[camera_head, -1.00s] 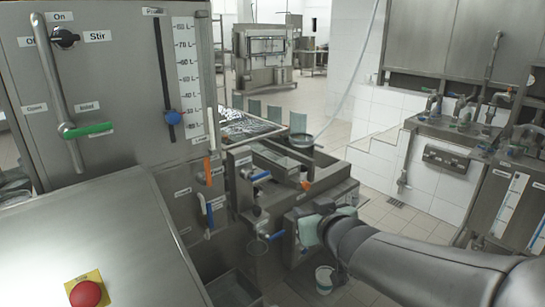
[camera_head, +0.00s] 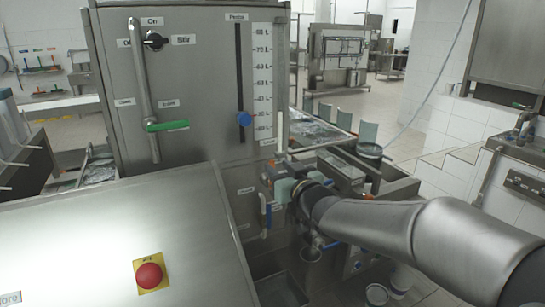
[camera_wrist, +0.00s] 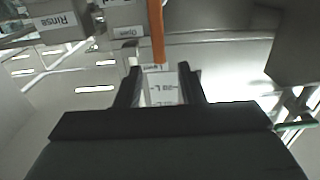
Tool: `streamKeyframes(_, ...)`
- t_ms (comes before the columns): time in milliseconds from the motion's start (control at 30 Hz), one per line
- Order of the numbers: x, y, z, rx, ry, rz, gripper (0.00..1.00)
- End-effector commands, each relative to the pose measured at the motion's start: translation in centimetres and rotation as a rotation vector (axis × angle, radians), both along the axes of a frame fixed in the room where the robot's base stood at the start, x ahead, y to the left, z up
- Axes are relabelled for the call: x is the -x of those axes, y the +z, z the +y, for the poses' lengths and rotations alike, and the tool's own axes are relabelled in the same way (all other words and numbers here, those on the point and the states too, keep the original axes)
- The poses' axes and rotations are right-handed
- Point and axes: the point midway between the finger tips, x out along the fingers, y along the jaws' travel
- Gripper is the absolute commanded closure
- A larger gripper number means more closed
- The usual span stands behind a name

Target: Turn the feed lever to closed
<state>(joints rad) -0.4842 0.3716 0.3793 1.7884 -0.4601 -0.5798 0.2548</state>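An orange lever (camera_wrist: 157,32) hangs down at the top middle of the wrist view, its lower end just beyond my gripper's (camera_wrist: 160,70) fingertips. The fingers are apart with nothing held between them. In the head view, my gripper (camera_head: 284,190) is in front of the lower panel, right of a blue-and-white handle (camera_head: 264,208), and my wrist hides part of that panel. A green-handled lever (camera_head: 166,125) lies level on the tall panel at left. I cannot read a feed label, so I cannot tell which lever is the feed lever.
A red stop button (camera_head: 149,275) sits on the sloped steel cover (camera_head: 90,235) at front left. A blue slider knob (camera_head: 244,118) is beside the level scale. Pots and tanks crowd the right of the panel.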

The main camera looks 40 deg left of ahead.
Motion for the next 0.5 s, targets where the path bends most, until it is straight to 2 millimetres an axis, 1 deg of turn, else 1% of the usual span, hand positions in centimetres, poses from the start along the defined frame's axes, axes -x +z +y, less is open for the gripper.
streamKeyframes(33, -0.4, 0.2, 1.0, -0.001, 0.002, 0.002, 0.65)
streamKeyframes(100, -0.9, 0.2, 2.1, 0.000, 0.002, 0.001, 0.65)
streamKeyframes(200, -1.6, 0.2, 3.1, 0.000, 0.001, 0.000, 0.65)
streamKeyframes(333, -2.1, 0.1, 4.0, 0.000, 0.000, -0.001, 0.65)
streamKeyframes(500, -2.3, 0.0, 4.3, 0.000, -0.001, -0.001, 0.65)
